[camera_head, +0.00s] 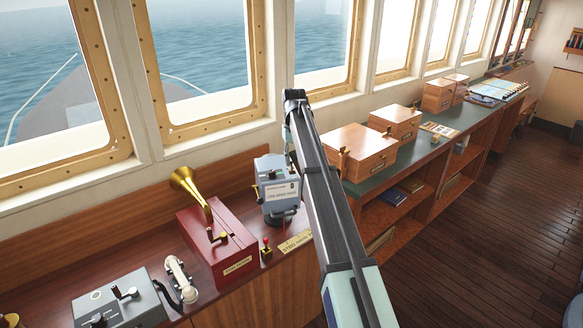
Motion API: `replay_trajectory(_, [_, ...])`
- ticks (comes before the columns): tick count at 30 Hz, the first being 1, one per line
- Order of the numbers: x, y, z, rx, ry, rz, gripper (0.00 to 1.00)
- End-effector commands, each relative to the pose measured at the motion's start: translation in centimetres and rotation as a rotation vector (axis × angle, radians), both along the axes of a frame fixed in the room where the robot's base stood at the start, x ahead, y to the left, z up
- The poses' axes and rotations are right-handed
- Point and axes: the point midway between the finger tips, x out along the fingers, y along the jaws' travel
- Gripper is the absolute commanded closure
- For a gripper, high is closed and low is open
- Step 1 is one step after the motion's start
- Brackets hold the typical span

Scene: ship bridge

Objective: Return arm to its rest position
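My arm rises from the lower middle of the camera_head view, past the counter, to a dark joint in front of the window wall. A short pale part of the arm shows just below that joint. My gripper cannot be made out in this view, so I cannot see whether it holds anything.
Beside the arm stand a blue-grey labelled device (278,188) and a red box (217,246) with a brass horn (189,188). A handset (181,279) and grey control box (121,300) are at lower left. Wooden boxes (357,154) line the green-topped counter. The floor (480,215) is clear at right.

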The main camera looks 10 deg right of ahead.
Motion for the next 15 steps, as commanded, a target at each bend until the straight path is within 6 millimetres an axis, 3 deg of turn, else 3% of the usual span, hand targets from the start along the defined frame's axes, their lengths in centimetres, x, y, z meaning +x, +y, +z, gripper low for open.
replay_trajectory(15, [0.0, 0.0, 3.3, 0.0, 0.001, 0.0, 0.67])
